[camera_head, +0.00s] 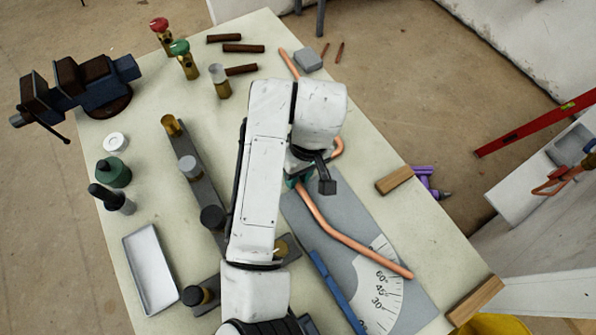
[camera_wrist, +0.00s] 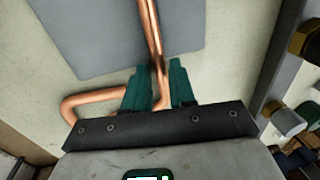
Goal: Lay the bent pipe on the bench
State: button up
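The bent pipe (camera_head: 350,241) is copper and runs from my gripper towards the lower right, over the grey mat with the angle scale. In the wrist view, my gripper's teal fingers (camera_wrist: 160,88) stand on both sides of a copper pipe (camera_wrist: 153,35), with almost no gap, so they look shut on it. In the head view, my gripper (camera_head: 298,181) is mostly hidden under my arm. I cannot tell whether the pipe touches the mat. The pale bench (camera_head: 415,210) lies below.
A grey mat (camera_head: 300,225), blue bar (camera_head: 337,290), fixture posts (camera_head: 190,167), vise (camera_head: 95,85) and wooden block (camera_head: 394,180) crowd the bench. Its right edge strip is partly clear.

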jog(key=o, duration=0.3)
jog(key=r+p, duration=0.1)
jog(key=r, duration=0.2)
jog(key=d+r+p, duration=0.1)
jog(key=r, duration=0.3)
jog(key=w+r, duration=0.1)
jog(key=r, duration=0.2)
jog(key=shift+d+r+p, duration=0.3)
jog(key=shift+p, duration=0.1)
